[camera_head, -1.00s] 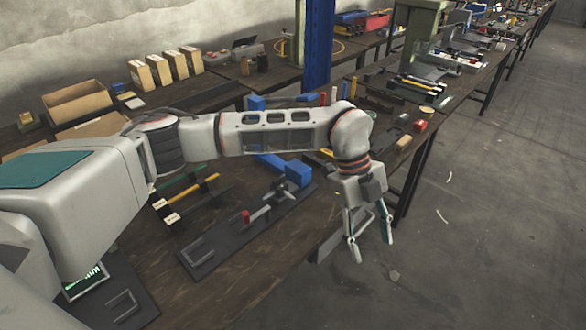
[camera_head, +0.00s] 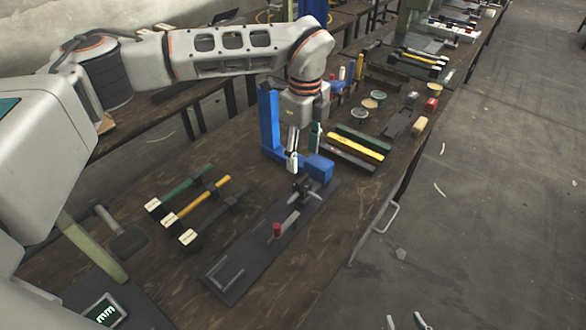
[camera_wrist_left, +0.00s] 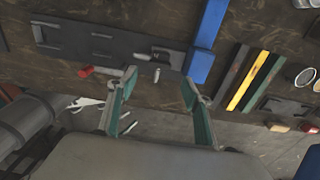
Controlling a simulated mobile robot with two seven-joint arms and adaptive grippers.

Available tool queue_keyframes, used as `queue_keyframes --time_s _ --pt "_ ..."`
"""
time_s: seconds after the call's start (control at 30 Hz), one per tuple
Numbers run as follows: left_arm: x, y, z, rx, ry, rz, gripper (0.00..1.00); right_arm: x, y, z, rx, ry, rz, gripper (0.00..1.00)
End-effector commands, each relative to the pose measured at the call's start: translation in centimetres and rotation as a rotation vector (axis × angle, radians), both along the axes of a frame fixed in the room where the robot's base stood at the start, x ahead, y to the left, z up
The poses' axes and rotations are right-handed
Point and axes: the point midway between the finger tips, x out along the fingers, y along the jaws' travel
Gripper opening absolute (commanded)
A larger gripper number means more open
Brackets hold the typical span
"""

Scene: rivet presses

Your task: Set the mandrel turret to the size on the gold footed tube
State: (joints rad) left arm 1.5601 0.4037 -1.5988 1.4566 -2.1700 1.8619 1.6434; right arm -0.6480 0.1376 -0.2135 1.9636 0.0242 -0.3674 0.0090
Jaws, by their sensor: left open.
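The mandrel turret appears to be the dark hub with grey prongs (camera_head: 303,190) on a dark base plate (camera_head: 232,270), in front of a blue press frame (camera_head: 269,125). A pale prong of it shows in the wrist view (camera_wrist_left: 157,74). A yellow-gold tube (camera_head: 205,194) lies on dark supports with a white tag (camera_head: 169,219); its marking is unreadable. My left gripper (camera_head: 303,155) points down, open and empty, behind the turret in the head view; its spread fingers also show in the wrist view (camera_wrist_left: 159,78). My right gripper's fingertips (camera_head: 405,322) show apart at the bottom edge.
Green (camera_head: 178,190) and black (camera_head: 214,215) tubes flank the gold one. Several coloured bars (camera_head: 355,147) lie right of the press. A green-lit display (camera_head: 104,310) sits lower left. Open floor lies to the right.

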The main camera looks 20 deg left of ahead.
Motion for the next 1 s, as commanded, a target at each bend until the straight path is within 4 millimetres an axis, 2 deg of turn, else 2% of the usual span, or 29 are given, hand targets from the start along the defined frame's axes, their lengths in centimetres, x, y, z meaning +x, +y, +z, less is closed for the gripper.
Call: queue_keyframes --time_s 0.13,0.53,0.7,0.93,0.97,1.0 --pt "0.0 0.0 -1.1 0.002 0.001 0.001 0.50 0.0 -0.1 0.1 -0.002 -0.001 0.000 0.40" --pt "0.0 0.0 -6.7 0.001 0.001 0.001 0.50 0.0 -0.3 0.6 -0.006 0.000 0.001 0.40" --pt "0.0 0.0 -7.6 0.001 0.001 0.000 0.50 0.0 -0.3 0.6 -0.006 0.000 0.001 0.40" --pt "0.0 0.0 -7.7 0.001 0.000 0.000 0.50 0.0 -0.2 0.6 -0.004 0.001 0.001 0.40" --pt "0.0 0.0 -7.7 0.001 0.000 0.000 0.47 0.0 -0.2 0.6 -0.004 0.001 0.001 0.40" --pt "0.0 0.0 -7.7 0.001 0.000 0.000 0.37 0.0 -0.2 0.6 -0.004 0.001 0.001 0.40"
